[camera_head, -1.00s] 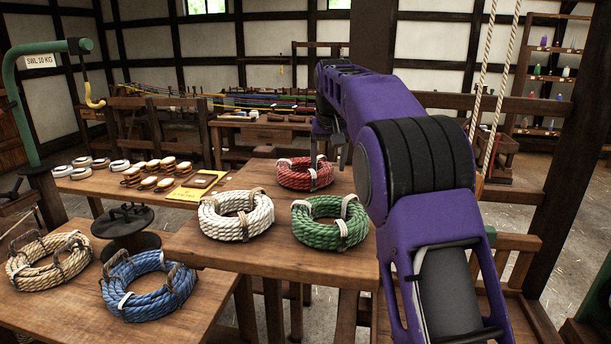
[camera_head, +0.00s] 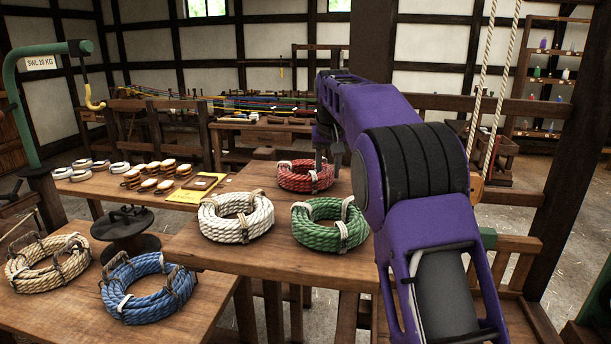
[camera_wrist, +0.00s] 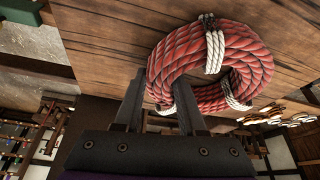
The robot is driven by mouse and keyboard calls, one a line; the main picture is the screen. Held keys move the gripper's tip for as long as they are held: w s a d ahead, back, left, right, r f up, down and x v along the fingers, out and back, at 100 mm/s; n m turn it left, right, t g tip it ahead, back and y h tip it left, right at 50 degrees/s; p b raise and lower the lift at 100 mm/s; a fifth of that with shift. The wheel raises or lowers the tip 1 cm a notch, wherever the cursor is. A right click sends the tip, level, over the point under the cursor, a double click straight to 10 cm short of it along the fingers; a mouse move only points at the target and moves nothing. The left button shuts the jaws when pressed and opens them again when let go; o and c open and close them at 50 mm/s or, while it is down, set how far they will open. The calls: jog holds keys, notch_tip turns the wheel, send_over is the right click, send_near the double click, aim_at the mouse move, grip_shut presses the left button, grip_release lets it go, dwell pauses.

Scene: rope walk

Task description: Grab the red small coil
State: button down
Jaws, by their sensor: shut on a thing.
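The red coil (camera_head: 302,177) lies flat at the far end of the front wooden table, bound with white ties. It also shows in the wrist view (camera_wrist: 215,62). My gripper (camera_head: 328,163) is at the coil's right side in the head view. In the wrist view my gripper's fingers (camera_wrist: 159,88) stand either side of the coil's rope wall, one outside the ring and one at its hole. They are shut on that wall. The coil still appears to rest on the table, and part of the fingertips is hidden by the rope.
A white coil (camera_head: 236,217) and a green coil (camera_head: 328,224) lie nearer on the same table. A blue coil (camera_head: 149,287) and a tan coil (camera_head: 46,263) lie on a lower bench at left. A green post with a hook (camera_head: 95,104) stands at left.

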jog(key=shift+r, duration=0.1)
notch_tip(320, 180, up, 9)
jog(key=shift+w+f+p, duration=0.1)
jog(key=shift+f+p, duration=0.05)
jog(key=shift+p, duration=0.55)
jog(key=shift+r, duration=0.55)
